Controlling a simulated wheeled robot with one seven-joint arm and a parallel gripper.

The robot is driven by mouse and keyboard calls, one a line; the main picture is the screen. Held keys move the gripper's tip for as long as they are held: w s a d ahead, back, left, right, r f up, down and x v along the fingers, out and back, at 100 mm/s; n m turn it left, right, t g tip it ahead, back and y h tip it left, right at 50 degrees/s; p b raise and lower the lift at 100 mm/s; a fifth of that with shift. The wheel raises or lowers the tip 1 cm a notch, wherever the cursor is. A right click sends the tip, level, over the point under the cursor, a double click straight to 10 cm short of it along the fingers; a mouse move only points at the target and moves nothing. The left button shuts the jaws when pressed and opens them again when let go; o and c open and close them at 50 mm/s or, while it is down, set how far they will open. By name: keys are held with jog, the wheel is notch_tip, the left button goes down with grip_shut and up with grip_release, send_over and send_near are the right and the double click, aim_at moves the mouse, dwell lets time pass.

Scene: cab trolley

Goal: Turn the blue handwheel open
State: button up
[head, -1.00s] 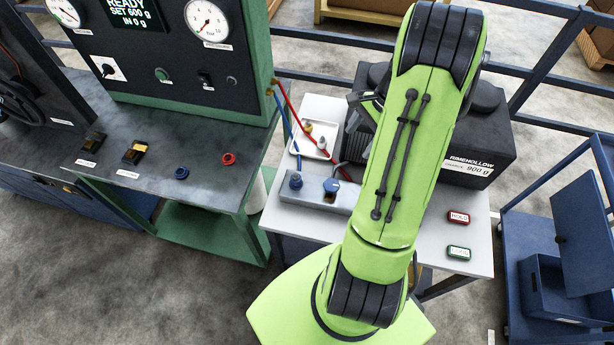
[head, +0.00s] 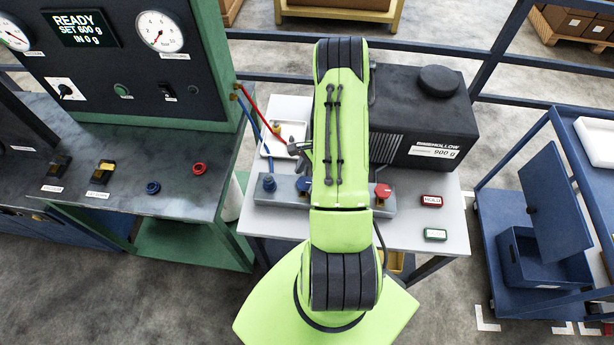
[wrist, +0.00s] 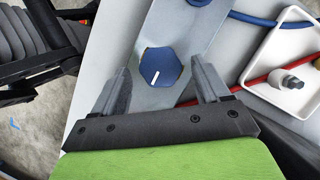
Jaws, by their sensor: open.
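A blue six-sided knob with a white line (wrist: 162,66) fills the middle of the wrist view, on a grey block (wrist: 187,28); this looks like the blue handwheel. Its white line slants slightly from vertical. My gripper (wrist: 160,74) is open, with one finger on each side of the knob and its tips near the knob's sides. I cannot tell whether they touch it.
A white tray with small fittings (head: 284,139) and red and blue hoses lie behind the block. A black 900 g machine (head: 425,120) stands at the back right. A gauge panel (head: 120,60) is at left.

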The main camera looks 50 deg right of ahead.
jog(key=shift+a+f, duration=0.1)
jog(key=shift+f, duration=0.25)
jog(key=shift+c, duration=0.2)
jog(key=c, duration=1)
